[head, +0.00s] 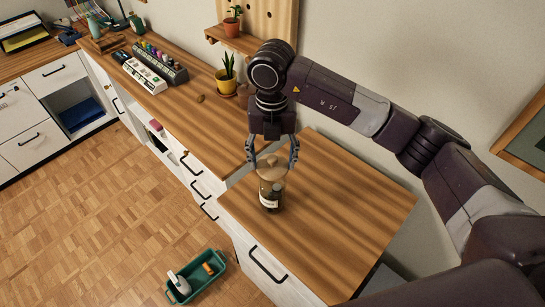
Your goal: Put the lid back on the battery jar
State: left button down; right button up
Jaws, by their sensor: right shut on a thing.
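The battery jar (269,196), a brownish see-through jar with a pale label, stands upright on the near wooden desk top, close to its left edge. The tan lid (268,162) with a small knob is at the top of the jar, between the fingers of my right gripper (271,160). My right gripper points down from above and is shut on the lid. I cannot tell whether the lid touches the jar's rim or is slightly above it. The batteries inside are not clear. My left gripper is not in view.
The near desk top (335,205) is bare around the jar. A yellow-potted plant (226,82) and a small brown object (200,99) stand on the farther counter, with a rack of small bottles (160,62) beyond. A green tray (196,277) lies on the floor.

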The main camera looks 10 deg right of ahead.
jog(key=shift+f+b, duration=0.4)
jog(key=shift+f, duration=0.5)
jog(key=shift+f+b, duration=1.25)
jog(key=shift+f, duration=0.55)
jog(key=shift+b, duration=0.3)
jog(key=shift+f+b, duration=0.15)
jog(key=shift+b, duration=0.35)
dwell(0.6)
jog(key=o, duration=1.6)
jog(key=shift+o, duration=0.2)
